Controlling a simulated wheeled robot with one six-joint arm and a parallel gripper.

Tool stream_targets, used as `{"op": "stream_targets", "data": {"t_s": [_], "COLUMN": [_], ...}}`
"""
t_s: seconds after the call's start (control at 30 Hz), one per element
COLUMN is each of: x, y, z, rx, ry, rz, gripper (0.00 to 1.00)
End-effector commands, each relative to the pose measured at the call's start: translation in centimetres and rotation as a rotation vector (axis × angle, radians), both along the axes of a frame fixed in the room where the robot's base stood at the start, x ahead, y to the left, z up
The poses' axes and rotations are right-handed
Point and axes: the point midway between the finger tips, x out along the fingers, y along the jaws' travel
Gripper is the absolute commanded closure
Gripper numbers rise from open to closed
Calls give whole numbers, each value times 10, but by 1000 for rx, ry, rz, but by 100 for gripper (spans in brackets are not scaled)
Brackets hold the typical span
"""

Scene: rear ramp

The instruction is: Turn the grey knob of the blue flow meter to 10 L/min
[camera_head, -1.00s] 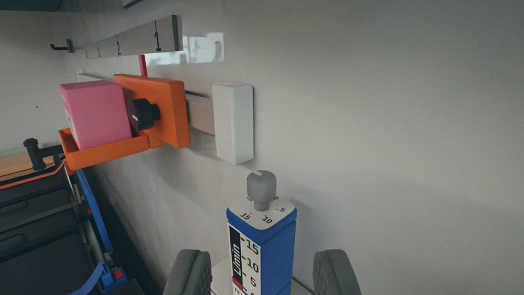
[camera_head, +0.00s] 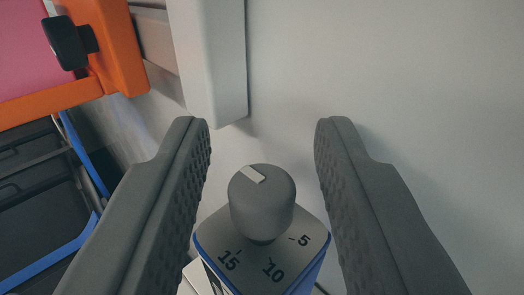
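The blue flow meter (camera_head: 310,272) stands at the bottom middle, its top plate tilted towards the camera and marked 15, 10 and 5. The grey knob (camera_head: 262,207) sits on top of it. A light pointer mark (camera_head: 253,174) on the knob lies on its far side, away from the 10. My gripper (camera_head: 264,135) is open, with one finger on each side of the knob and clear gaps to both. The lower body of the flow meter is out of frame.
A white box (camera_head: 212,60) on the wall stands just beyond the left finger. An orange holder (camera_head: 118,50) with a black knob (camera_head: 68,42) and a pink block (camera_head: 30,60) is at upper left. The wall at right is bare.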

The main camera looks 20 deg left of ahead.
Motion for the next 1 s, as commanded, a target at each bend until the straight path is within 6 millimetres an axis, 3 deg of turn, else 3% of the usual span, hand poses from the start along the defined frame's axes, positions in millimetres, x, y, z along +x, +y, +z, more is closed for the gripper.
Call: {"op": "stream_targets", "data": {"t_s": [0.03,0.17,0.43,1.0], "x": [0,0,0,0], "y": [0,0,1,0], "z": [0,0,1,1], "rx": [0,0,1,2], "ry": [0,0,-3,-2], "rz": [0,0,-29,-272], "gripper": [74,99,100,100]}}
